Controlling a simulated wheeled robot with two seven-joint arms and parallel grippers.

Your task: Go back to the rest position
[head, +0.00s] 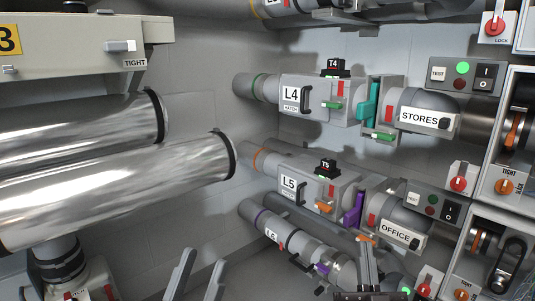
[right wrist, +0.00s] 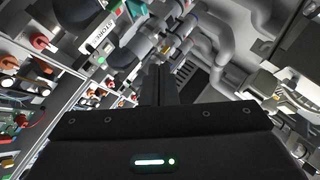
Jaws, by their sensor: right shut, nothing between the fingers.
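My left gripper (head: 204,257) shows at the bottom of the head view, left of centre. Its two grey fingers stand apart with nothing between them. My right gripper (head: 367,250) is at the bottom right of the head view, in front of the lower pipes. Its dark fingers are together. In the right wrist view the fingers (right wrist: 160,80) also meet in the middle and hold nothing. Neither gripper holds a thing. Whether the right fingers touch the pipework behind them cannot be told.
Blower units L4 (head: 291,96), L5 (head: 289,186) and L6 (head: 272,235) line the back wall, with STORES (head: 420,118) and OFFICE (head: 396,233) panels. Large shiny tubes (head: 100,180) fill the left. Switch boxes (head: 505,185) stand at the right edge. The wall between tubes and units is bare.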

